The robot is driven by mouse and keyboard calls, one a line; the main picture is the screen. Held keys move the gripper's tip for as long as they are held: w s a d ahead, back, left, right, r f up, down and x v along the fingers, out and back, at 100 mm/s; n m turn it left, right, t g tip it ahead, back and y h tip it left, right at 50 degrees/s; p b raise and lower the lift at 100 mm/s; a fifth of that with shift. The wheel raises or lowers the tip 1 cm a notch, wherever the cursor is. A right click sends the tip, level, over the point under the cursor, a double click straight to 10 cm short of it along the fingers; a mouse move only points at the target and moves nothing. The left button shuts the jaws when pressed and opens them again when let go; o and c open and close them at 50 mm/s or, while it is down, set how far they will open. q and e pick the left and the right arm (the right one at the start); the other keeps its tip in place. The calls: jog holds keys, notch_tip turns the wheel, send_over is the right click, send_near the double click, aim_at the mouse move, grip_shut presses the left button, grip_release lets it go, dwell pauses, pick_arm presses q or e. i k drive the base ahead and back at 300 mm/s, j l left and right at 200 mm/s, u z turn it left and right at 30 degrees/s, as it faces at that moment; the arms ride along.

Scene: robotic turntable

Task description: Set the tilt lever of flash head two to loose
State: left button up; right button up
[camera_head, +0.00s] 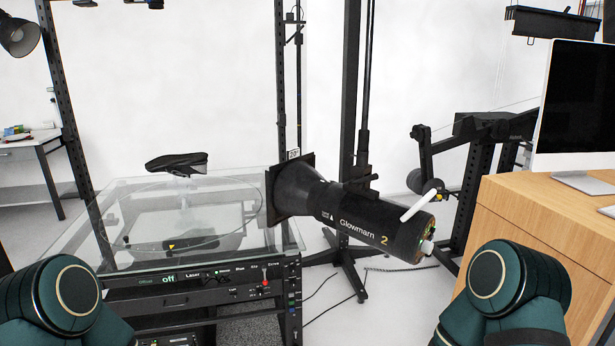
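Flash head two (362,216) is a black cylinder marked "Glowmarn 2". It hangs on a black stand right of the middle, its wide square-framed end facing left over the glass table. A white bar-shaped lever (416,203) shows at its rear end, slanting up to the right. A black clamp (362,180) joins the head to the stand; I cannot tell which of these parts is the tilt lever. Only dark green links of my arms show at the bottom left and bottom right. Both grippers are out of view.
A glass-topped turntable (125,220) with a black shoe-like item (177,163) stands at left. Its control panel (190,278) reads "off". A wooden desk (530,212) with a monitor (580,105) fills the right. Black stand legs (348,258) and a cable lie between.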

aim_at(355, 182)
jog(key=l+u, duration=0.25)
jog(key=u, duration=0.2)
jog(key=l+u, duration=0.25)
jog(key=u, duration=0.25)
jog(key=l, duration=0.95)
